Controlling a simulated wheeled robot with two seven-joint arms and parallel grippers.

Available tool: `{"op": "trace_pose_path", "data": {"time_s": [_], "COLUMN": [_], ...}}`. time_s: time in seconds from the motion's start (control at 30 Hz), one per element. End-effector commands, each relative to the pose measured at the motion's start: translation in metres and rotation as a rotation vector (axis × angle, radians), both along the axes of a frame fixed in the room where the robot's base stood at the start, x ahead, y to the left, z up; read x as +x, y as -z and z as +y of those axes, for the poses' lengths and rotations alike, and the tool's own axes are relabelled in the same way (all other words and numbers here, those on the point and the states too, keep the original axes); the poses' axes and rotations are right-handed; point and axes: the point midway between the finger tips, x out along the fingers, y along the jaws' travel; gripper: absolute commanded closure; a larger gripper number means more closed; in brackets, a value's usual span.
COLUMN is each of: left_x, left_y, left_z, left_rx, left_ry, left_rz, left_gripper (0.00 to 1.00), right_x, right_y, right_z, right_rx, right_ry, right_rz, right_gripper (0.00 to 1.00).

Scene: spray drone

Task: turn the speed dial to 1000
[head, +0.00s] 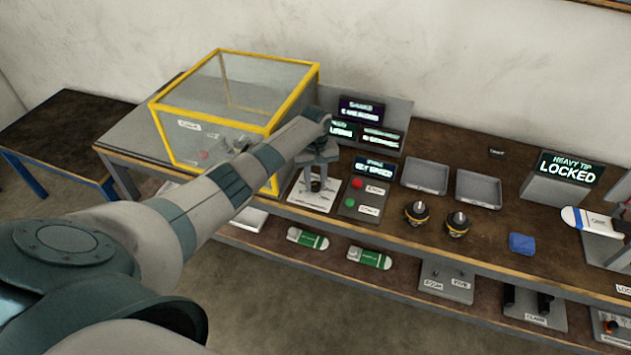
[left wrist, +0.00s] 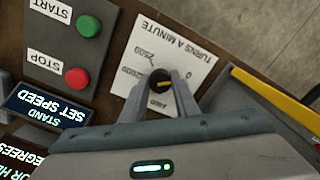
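The speed dial (left wrist: 161,82) is a small black knob with a yellow mark, on a white plate (left wrist: 152,38) headed "TURNS A MINUTE". In the left wrist view the plate is upside down; 0, 2000 and 2500 show around the knob, and a number near the gripper is hard to read. My left gripper (left wrist: 178,92) is open, one finger on each side of the knob, with gaps visible; I cannot tell whether either touches. In the head view the left gripper (head: 318,178) points down over the plate (head: 313,196). My right gripper is out of view.
Beside the plate is a panel with red and green STOP and START buttons (head: 354,193). A display reads "STAND SET SPEED" (left wrist: 48,105). A yellow-framed clear box (head: 318,75) stands close to the left. Trays (head: 425,176) and two dark round parts (head: 417,212) lie right.

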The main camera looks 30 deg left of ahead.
Motion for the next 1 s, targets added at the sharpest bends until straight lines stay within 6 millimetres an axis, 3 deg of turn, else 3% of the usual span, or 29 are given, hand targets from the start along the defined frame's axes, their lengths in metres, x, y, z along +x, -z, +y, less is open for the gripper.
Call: {"op": "trace_pose_path", "data": {"time_s": [0.03, 0.1, 0.57, 1.0], "left_x": [0.000, 0.000, 0.000, 0.000], "left_y": [0.000, 0.000, -0.001, -0.002], "left_z": [0.000, 0.000, 0.000, 0.000], "left_rx": [0.000, 0.000, -0.001, -0.001], "left_ry": [0.000, 0.000, 0.064, 0.374], "left_rz": [0.000, 0.000, 0.001, -0.001], "left_gripper": [0.86, 0.96, 0.96, 0.96], "right_x": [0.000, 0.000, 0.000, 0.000], "right_y": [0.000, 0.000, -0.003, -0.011], "right_z": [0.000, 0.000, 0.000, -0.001], "right_rx": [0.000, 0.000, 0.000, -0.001], "right_ry": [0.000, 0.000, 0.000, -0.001], "right_rz": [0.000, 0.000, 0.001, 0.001], "right_gripper": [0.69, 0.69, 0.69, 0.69]}}
